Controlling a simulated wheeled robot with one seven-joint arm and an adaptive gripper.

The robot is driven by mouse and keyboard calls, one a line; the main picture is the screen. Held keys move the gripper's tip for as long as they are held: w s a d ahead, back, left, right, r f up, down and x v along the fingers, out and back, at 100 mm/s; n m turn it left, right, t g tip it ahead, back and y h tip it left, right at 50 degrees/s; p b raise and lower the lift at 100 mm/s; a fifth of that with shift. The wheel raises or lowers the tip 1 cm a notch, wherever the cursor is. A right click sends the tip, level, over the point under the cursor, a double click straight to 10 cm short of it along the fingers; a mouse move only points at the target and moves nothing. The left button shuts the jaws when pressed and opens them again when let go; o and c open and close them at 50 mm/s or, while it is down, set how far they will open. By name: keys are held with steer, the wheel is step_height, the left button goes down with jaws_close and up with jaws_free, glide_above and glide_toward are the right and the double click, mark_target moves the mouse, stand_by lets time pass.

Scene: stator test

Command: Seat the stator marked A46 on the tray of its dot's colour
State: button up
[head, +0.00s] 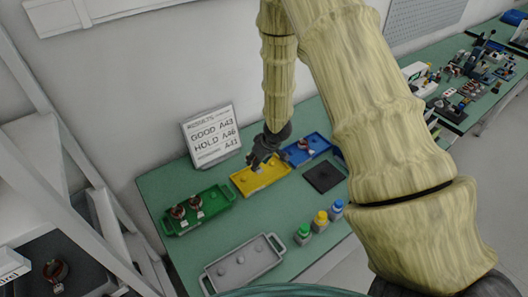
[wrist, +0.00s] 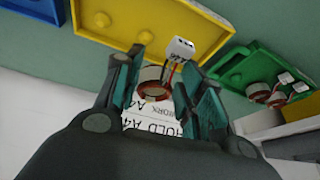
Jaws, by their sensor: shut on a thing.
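My gripper (head: 262,163) is over the yellow tray (head: 239,186) in the head view. In the wrist view its fingers (wrist: 160,92) are shut on a stator (wrist: 152,84), a ring with copper windings. No A46 marking or dot is readable on the stator. The yellow tray (wrist: 75,22) shows round pegs in the wrist view. I cannot tell whether the stator touches the tray.
The green tray (head: 222,203) at left holds stators, and the blue tray (head: 321,140) at right holds one. A grey tray (head: 215,282) lies in front, with a black pad (head: 323,177) and capped bottles (head: 320,220) to its right. A stator (head: 56,269) sits at lower left.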

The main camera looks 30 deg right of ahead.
steer(key=shift+w+d+f+b, duration=0.1)
steer(key=shift+d+f+b, duration=0.35)
steer(key=shift+f+b, duration=0.3)
steer(key=shift+w+d+f+b, duration=0.1)
steer(key=shift+d+f+b, duration=0.35)
steer(key=shift+f+b, duration=0.3)
steer(key=shift+d+f+b, duration=0.45)
steer(key=shift+f+b, duration=0.25)
steer(key=shift+b, duration=0.1)
steer(key=shift+s+a, duration=0.1)
steer(key=shift+s, duration=0.05)
steer(key=shift+f, duration=1.1)
stand_by(0.4)
steer(key=o, duration=1.1)
steer(key=shift+o, duration=0.2)
